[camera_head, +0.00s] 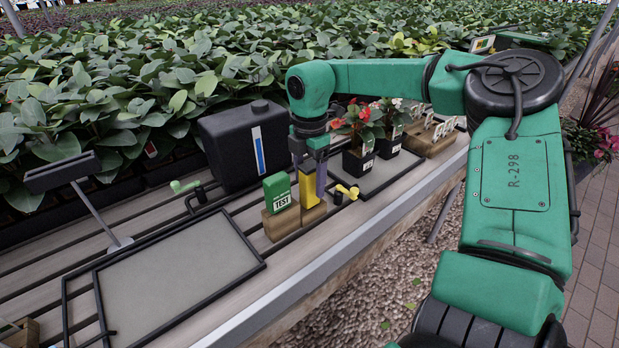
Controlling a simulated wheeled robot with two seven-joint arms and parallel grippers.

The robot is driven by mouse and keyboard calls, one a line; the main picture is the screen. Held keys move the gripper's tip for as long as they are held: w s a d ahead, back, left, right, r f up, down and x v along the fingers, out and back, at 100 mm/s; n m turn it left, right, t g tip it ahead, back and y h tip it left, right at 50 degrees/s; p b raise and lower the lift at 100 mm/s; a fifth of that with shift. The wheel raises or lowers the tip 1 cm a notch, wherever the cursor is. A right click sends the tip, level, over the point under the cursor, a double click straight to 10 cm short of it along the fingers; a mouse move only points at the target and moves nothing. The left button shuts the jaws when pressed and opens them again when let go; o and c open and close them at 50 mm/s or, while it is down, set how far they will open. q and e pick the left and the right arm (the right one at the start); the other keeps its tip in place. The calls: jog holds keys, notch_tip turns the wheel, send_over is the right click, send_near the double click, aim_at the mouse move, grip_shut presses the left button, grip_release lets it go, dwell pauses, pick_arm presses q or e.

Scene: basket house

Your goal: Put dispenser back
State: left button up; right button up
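My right gripper (311,165) points down at a yellow, upright, box-shaped item (309,190), which I take to be the dispenser. The item stands in or on a wooden block (313,214) near the front edge of the bench. The gripper's fingers are at the item's upper part and cover some of it. Whether they grip it or stand open around it is not clear. A green box marked TEST (278,192) stands just left of it on another wooden block (281,223). My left gripper is not in view.
A black tank (224,150) with a blue gauge stands behind. Small taps (347,192) are close by. Potted flowers (357,150) stand on a tray to the right. A grey tray (185,275) lies empty at left, beside a metal stand (92,205).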

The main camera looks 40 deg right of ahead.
notch_tip(320, 180, up, 15)
jog(key=p, duration=0.1)
jog(key=shift+f, duration=0.2)
dwell(0.3)
